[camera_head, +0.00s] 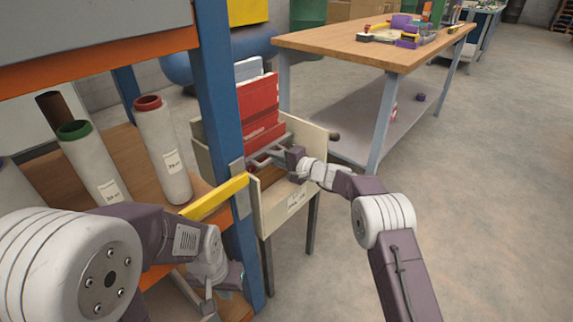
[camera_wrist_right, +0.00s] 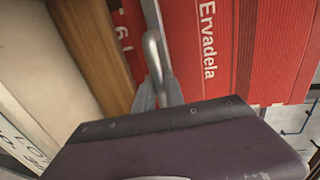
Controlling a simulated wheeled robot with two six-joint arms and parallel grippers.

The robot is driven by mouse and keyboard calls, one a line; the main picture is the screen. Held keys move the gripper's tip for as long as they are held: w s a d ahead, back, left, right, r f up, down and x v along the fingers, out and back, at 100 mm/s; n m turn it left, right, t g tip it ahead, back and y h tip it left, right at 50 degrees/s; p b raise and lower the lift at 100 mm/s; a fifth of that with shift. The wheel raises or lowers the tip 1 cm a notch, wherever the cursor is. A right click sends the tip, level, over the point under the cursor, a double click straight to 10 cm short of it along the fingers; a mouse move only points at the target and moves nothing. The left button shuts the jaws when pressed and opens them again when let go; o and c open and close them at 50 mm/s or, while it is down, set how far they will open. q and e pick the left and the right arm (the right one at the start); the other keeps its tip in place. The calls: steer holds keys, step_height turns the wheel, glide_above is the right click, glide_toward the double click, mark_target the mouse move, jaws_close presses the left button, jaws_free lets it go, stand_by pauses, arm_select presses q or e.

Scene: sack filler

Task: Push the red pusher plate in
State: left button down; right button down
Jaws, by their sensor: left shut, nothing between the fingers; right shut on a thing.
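Red surfaces (camera_head: 258,95) stand inside a cream-coloured box (camera_head: 285,205), and I cannot tell which is the pusher plate. In the right wrist view one red face (camera_wrist_right: 200,55) carries the word "Ervadela". My right gripper (camera_head: 268,156) reaches into the box from the right, low in front of the red faces. It is shut on a grey metal bar handle (camera_wrist_right: 152,45), which stands close to the red faces. How the handle joins them is hidden. My left gripper (camera_head: 208,305) is shut and empty, low at the left, away from the box.
A blue post (camera_head: 220,100) and a yellow bar (camera_head: 214,196) stand left of the box. The rack's shelf holds several white rolls (camera_head: 163,150). A wooden workbench (camera_head: 345,42) is behind right, and the floor (camera_head: 480,200) at right is clear.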

steer(key=c, duration=1.8)
jaws_free()
steer(key=shift+r, duration=0.15)
steer(key=o, duration=0.4)
steer(key=shift+w+a, duration=0.1)
steer(key=shift+a, duration=0.1)
steer(key=shift+d, duration=0.1)
steer(key=p+v, duration=0.1)
steer(key=v, duration=0.8)
